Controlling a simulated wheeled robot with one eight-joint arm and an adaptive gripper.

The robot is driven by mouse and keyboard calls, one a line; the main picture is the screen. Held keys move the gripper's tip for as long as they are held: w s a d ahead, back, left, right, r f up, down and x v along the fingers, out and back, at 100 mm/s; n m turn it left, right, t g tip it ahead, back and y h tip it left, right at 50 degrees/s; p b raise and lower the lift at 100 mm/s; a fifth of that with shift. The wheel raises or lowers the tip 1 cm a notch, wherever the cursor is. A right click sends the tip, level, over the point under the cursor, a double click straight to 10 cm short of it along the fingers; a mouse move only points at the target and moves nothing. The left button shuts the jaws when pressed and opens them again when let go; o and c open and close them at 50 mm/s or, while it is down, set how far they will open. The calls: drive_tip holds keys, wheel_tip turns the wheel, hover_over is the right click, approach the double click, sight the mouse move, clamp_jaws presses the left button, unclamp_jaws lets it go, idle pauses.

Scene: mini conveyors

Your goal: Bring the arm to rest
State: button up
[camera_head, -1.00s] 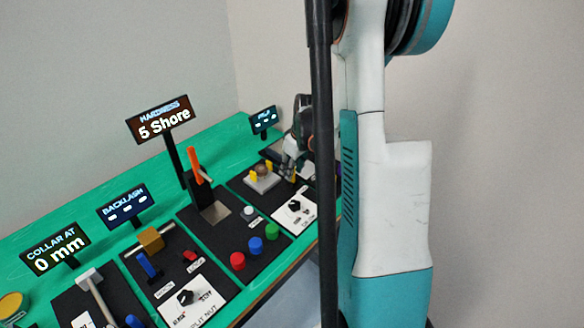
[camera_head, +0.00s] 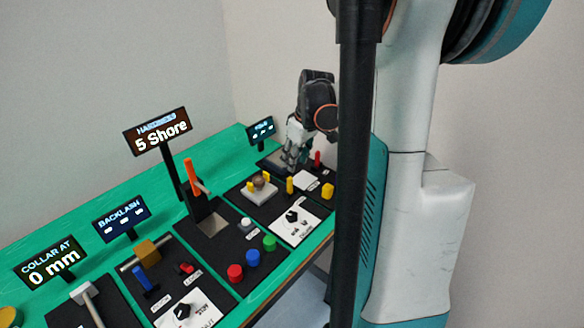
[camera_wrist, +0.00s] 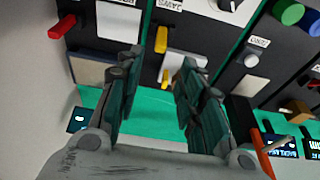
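My gripper (camera_head: 291,160) is above the far right end of the green bench (camera_head: 100,243), over a dark panel with yellow pegs and a white plate. In the wrist view my gripper (camera_wrist: 160,75) has its two fingers well apart with nothing between them. A yellow peg (camera_wrist: 161,40) and a white block with a yellow lever (camera_wrist: 182,66) show beyond the fingertips. My arm's upper links fill the right half of the head view and hide the bench's right end.
An orange lever (camera_head: 192,174) stands under the "5 Shore" display (camera_head: 157,131). Red, blue and green buttons (camera_head: 252,257) line the front. A "0 mm" display (camera_head: 49,262) and a backlash display (camera_head: 121,213) stand at left. A red lever (camera_wrist: 62,27) is at upper left of the wrist view.

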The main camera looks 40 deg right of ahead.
drive_tip(key=shift+v, duration=0.9)
drive_tip(key=shift+r, duration=0.1)
